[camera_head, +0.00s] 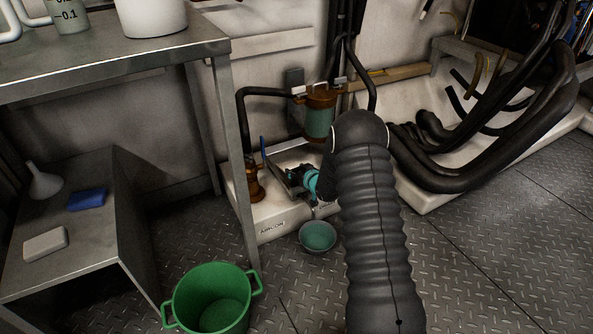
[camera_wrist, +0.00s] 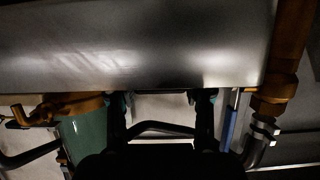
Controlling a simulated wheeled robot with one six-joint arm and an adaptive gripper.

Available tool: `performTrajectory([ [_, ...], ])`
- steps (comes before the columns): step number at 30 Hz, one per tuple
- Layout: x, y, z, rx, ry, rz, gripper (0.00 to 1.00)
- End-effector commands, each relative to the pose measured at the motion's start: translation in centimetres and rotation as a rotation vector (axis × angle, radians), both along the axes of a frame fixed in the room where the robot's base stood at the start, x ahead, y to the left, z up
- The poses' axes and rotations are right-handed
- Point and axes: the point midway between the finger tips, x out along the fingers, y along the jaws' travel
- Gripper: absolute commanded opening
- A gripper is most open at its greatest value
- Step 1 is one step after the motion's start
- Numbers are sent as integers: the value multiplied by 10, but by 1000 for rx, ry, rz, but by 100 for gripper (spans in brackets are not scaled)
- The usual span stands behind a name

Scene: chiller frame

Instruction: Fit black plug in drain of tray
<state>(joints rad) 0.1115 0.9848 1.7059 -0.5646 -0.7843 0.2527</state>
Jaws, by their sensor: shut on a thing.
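The metal tray (camera_head: 284,158) sits low on the white base, between the brass fitting and the green canister. My gripper (camera_head: 296,178), dark with teal parts, is at the tray's near side. In the wrist view the tray's grey metal face (camera_wrist: 140,45) fills the top, and my gripper's two fingers (camera_wrist: 160,108) reach up to its edge, with their tips hidden by it. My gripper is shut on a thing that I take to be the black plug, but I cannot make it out. The drain is hidden too.
A small bowl (camera_head: 318,236) with greenish liquid is on the floor below my gripper. The brass fitting (camera_head: 254,184) and green canister (camera_head: 320,119) flank the tray, with black hoses above. A green bucket (camera_head: 212,299) and steel table leg (camera_head: 238,160) stand left.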

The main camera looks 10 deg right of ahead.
Motion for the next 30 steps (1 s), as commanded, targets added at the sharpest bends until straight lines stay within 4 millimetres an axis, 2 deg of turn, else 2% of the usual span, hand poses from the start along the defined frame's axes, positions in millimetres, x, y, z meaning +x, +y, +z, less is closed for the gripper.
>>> performTrajectory([
  [9,0,0,-6,0,0,0,18],
  [10,0,0,-6,0,0,0,55],
  [13,0,0,-7,0,1,0,79],
  [24,-2,-1,-5,0,1,0,79],
  [30,-22,-8,4,0,1,-2,79],
])
